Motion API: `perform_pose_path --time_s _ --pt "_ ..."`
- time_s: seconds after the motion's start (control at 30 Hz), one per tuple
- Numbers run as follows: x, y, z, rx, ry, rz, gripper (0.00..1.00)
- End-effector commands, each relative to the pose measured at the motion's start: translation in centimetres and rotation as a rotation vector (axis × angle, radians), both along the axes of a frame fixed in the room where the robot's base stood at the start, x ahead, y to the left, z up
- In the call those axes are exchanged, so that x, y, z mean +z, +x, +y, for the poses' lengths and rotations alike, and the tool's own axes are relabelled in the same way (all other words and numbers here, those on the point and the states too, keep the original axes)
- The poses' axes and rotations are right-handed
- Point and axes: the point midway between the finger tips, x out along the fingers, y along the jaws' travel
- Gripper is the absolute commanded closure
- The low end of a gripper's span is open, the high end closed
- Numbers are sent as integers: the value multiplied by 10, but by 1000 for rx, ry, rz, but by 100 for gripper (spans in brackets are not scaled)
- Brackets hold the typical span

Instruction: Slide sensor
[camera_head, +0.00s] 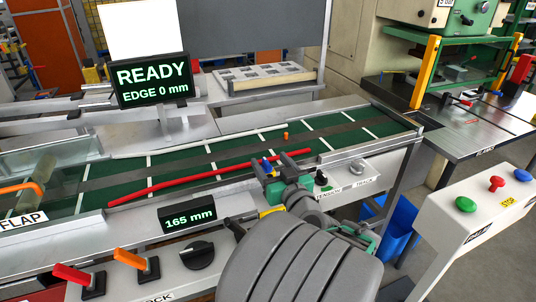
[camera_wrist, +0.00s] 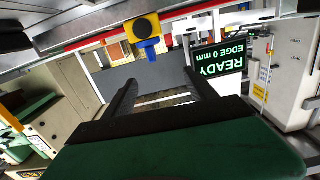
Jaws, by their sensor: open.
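The sensor appears to be the small blue and yellow piece (camera_head: 267,165) at the conveyor's near edge, by the right end of a red rail (camera_head: 210,177). In the wrist view, which is upside down, a yellow block with a dark round face and a blue stub (camera_wrist: 146,28) shows beside a red strip. My gripper (camera_head: 265,170) is at the sensor in the head view and partly covers it. In the wrist view its two dark fingers (camera_wrist: 160,88) are open, with nothing between them. The block appears just past the fingertips; contact cannot be told.
The green conveyor belt (camera_head: 140,182) runs across the bench. A display (camera_head: 152,80) reads READY, EDGE 0 mm; a smaller one (camera_head: 188,219) reads 165 mm. Levers and a black knob (camera_head: 197,253) sit on the front panel. A button console (camera_head: 470,235) stands right.

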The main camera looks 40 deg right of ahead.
Motion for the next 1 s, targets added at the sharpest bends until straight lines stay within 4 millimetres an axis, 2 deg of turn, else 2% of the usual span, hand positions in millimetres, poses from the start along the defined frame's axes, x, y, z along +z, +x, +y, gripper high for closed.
perform_pose_path --time_s 0.03,0.13,0.23,0.33,0.4,0.5,0.63,0.9,1.0 --pt "39 1 1 2 19 6 35" --pt "54 0 1 -4 55 30 35" --pt "55 -2 1 -12 91 75 35" --pt "39 -7 2 -20 123 151 35" --pt "-8 -16 4 -24 137 252 35" --pt "-32 -25 4 -15 118 350 35" --pt "-38 -14 3 2 105 365 35" --pt "-57 30 -14 2 104 364 35" --pt "-61 39 -18 -1 104 363 35"
